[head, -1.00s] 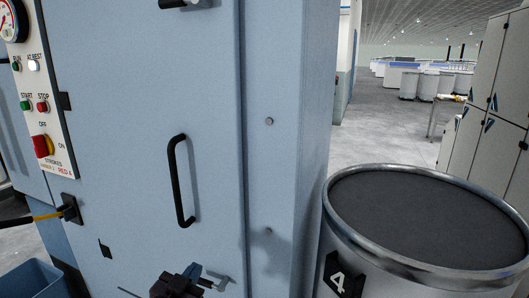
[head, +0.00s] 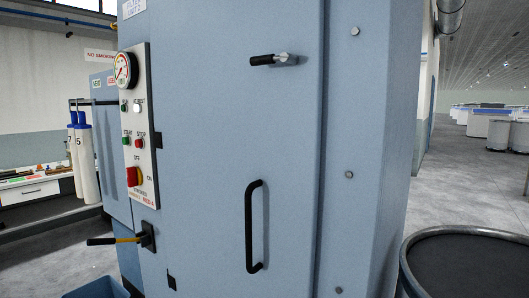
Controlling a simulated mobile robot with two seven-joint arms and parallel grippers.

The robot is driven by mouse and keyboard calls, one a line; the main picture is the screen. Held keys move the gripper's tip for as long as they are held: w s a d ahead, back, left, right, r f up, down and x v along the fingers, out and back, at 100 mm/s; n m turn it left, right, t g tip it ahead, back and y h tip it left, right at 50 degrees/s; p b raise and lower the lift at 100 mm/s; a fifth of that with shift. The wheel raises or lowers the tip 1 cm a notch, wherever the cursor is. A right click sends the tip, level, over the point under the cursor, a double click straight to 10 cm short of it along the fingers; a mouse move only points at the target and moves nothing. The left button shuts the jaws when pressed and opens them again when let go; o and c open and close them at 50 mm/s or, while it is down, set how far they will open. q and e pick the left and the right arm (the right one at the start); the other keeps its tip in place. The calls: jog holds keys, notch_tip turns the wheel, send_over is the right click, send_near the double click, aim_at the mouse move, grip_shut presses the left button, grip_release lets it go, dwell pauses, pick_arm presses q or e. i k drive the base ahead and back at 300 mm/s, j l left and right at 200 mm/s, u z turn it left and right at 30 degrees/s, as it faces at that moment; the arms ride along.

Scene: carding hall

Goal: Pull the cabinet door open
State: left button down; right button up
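The light blue cabinet door (head: 215,150) fills the middle of the head view and looks closed. A black vertical bar handle (head: 251,226) stands out from its lower right part. Above it is a black lever (head: 272,60) on a metal pivot, lying about level. Neither of my grippers shows in the head view, and nothing visible touches the handle or the lever.
A control panel (head: 138,125) with gauge, buttons and a red switch is left of the door. A lever with a yellow band (head: 115,240) juts out below it. A grey can (head: 470,262) stands at the lower right. Open floor (head: 440,185) lies beyond.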

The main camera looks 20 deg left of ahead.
aim_at(237, 143)
jog(key=u, duration=0.7)
